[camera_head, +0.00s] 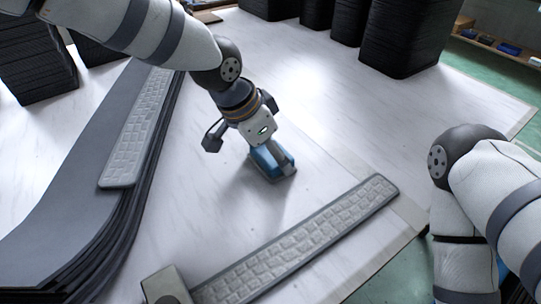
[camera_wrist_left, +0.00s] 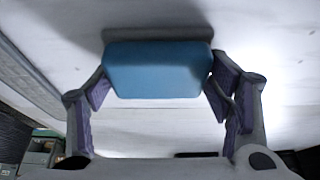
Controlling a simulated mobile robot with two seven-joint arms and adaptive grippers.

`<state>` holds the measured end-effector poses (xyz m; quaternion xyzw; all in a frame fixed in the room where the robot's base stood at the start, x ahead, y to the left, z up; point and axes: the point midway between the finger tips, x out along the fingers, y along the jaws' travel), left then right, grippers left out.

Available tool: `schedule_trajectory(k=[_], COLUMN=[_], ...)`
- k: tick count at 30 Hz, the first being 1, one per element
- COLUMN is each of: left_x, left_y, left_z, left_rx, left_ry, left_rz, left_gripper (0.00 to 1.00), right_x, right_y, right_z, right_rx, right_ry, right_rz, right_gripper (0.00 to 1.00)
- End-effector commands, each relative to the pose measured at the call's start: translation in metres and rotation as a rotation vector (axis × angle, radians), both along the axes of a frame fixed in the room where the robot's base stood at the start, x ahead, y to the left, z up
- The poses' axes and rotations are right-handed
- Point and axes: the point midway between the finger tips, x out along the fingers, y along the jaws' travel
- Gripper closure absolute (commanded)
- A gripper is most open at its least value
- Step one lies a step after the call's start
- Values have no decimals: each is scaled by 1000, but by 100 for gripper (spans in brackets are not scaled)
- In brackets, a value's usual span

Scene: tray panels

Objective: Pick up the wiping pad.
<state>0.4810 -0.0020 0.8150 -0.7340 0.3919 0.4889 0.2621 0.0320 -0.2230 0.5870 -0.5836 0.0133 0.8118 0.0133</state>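The wiping pad (camera_head: 272,162) is a blue block with a grey part, low over the pale table near the middle of the head view. My left gripper (camera_head: 262,152) points down at it and hides part of it. In the left wrist view the blue pad (camera_wrist_left: 157,70) fills the space between the two fingers (camera_wrist_left: 160,85), with its grey part behind it. A fingertip meets the pad at each side, so the gripper looks shut on it. I cannot tell whether the pad touches the table. My right arm is at the right; its gripper is out of view.
A textured grey strip (camera_head: 300,240) lies in front of the pad; another (camera_head: 140,125) lies on a stack of dark curved panels (camera_head: 75,165) at the left. Dark stacks (camera_head: 408,35) stand at the back. The table around the pad is clear.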

Motion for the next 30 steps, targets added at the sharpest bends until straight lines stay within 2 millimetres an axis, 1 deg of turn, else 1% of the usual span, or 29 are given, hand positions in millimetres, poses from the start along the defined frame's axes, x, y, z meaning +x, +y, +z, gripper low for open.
schedule_trajectory(k=[8, 11, 14, 16, 17, 21, 23, 24, 27, 30], left_x=[-1, 0, 1, 1, -4, -37, -51, -64, -93, -114], left_y=[0, 0, 0, 0, -1, -6, -9, -11, -16, -20], left_z=[-1, 3, 16, 32, 41, 83, 101, 106, 117, 125], left_rx=[0, 1, 0, -1, 1, 2, 2, 4, 4, 3], left_ry=[3, 2, -2, -4, -5, -14, -16, -14, -13, -11], left_rz=[0, 0, 0, 1, 0, -3, -4, -4, -2, -3], left_gripper=[56, 56, 56, 56, 56, 56, 56, 56, 56, 56], right_x=[0, 0, 2, 3, 6, 18, 24, 27, 34, 40], right_y=[0, 0, 0, 0, 0, 0, 0, 0, 0, 0], right_z=[0, 0, 2, 3, 6, 19, 24, 28, 34, 39], right_rx=[0, 0, 0, 1, 0, 0, 0, 1, 1, 0], right_ry=[1, -1, -5, -11, -19, -63, -82, -94, -119, -139], right_rz=[0, 0, 0, 0, 0, -2, -2, -2, -2, -2], right_gripper=[27, 27, 27, 27, 27, 27, 27, 27, 27, 27])
